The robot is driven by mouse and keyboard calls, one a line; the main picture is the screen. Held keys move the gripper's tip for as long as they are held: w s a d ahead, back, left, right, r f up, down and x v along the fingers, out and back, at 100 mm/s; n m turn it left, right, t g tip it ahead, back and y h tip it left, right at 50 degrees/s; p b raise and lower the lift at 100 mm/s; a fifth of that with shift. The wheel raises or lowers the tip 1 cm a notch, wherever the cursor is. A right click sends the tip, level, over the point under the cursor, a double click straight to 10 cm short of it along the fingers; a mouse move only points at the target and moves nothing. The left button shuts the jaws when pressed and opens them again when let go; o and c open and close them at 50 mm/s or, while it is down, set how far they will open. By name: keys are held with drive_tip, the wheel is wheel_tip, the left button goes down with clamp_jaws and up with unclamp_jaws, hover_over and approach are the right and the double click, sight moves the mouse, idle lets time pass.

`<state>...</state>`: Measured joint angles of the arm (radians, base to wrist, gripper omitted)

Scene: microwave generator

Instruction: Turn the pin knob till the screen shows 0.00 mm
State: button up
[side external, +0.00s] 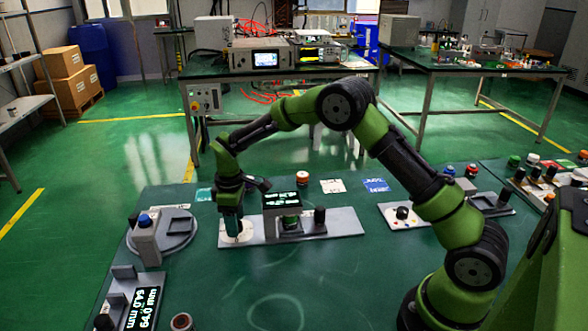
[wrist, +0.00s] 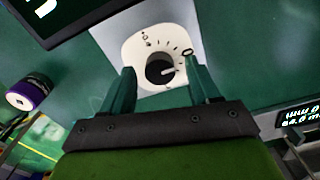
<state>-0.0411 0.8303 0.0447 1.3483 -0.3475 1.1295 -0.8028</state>
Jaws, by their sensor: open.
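My gripper (side external: 234,227) points down over the left end of a grey panel (side external: 330,225). In the wrist view my gripper (wrist: 161,78) is open, one finger on each side of a black knob (wrist: 158,68). The knob has a white pointer line and sits on a white dial plate (wrist: 135,45) with tick marks. I cannot tell whether the fingers touch it. In the side view the fingers hide the knob. A dark screen (side external: 282,199) with bright characters stands on the panel beside my gripper. Its characters are too small to read, and the wrist view cuts it off.
A second screen (side external: 143,307) at the front left appears to read 64.0 mm. A grey round fixture with a blue button (side external: 145,220) stands left of my gripper. More control boxes (side external: 405,214) stand to the right. The green table front is mostly clear.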

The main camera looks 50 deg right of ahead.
drive_tip(key=shift+f, duration=0.3)
drive_tip(key=c, duration=1)
drive_tip(key=shift+c, duration=0.2)
drive_tip(key=shift+m, duration=0.4)
drive_tip(key=m, duration=1.1)
drive_tip(key=shift+r, duration=0.1)
